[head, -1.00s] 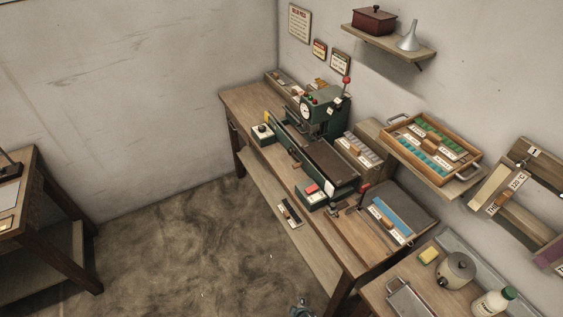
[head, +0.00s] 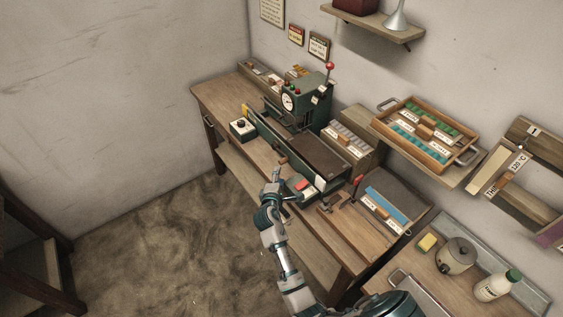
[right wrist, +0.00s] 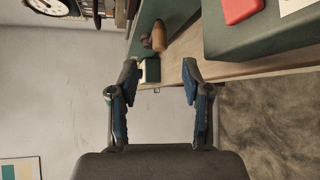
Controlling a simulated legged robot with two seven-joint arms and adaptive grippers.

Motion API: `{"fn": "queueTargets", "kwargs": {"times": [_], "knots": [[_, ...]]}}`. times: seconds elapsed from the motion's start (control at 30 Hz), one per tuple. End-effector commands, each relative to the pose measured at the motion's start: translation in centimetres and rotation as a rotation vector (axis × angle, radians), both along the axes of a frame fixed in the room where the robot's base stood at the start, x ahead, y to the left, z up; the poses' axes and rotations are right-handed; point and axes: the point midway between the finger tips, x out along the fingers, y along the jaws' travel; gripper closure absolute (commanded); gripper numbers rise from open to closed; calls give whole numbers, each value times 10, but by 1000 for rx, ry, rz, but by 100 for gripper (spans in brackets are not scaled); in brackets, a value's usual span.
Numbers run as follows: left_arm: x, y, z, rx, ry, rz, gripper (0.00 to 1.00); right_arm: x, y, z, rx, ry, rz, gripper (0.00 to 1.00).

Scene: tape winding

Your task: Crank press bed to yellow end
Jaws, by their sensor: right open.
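The green press (head: 303,98) with its round dial stands on the wooden bench by the wall. Its long bed (head: 288,145) runs along the bench, with a dark plate toward its right part. A yellow mark (head: 245,111) shows at the bed's far left end. A wooden crank handle (head: 283,159) sits on the bed's front side; it also shows in the right wrist view (right wrist: 158,36). My right gripper (head: 276,172) is just in front of the handle. In the right wrist view (right wrist: 160,75) its fingers are open and empty, with the handle ahead, apart from them. My left gripper is not in view.
A green box with a red pad (head: 303,184) sits right of the handle, close to my gripper. A clamp tray with blue strips (head: 381,205) lies further right.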

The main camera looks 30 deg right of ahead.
Motion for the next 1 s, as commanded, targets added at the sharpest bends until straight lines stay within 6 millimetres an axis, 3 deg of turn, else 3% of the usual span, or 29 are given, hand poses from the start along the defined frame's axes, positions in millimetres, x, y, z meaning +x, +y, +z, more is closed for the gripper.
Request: {"fn": "queueTargets", "kwargs": {"times": [0.2, 0.4, 0.6, 0.87, 0.9, 1.0], "knots": [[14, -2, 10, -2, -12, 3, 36, 38, -34, -13, 1, -1, 0, 51], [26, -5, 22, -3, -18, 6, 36, 64, -57, -22, 0, 0, 0, 51], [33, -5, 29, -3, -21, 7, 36, 76, -66, -25, 1, -1, 2, 51], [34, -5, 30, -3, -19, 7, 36, 77, -67, -24, 2, -2, 2, 51], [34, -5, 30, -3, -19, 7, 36, 77, -67, -24, 2, -2, 2, 54], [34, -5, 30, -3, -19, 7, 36, 77, -67, -24, 1, -1, 2, 79]]}}
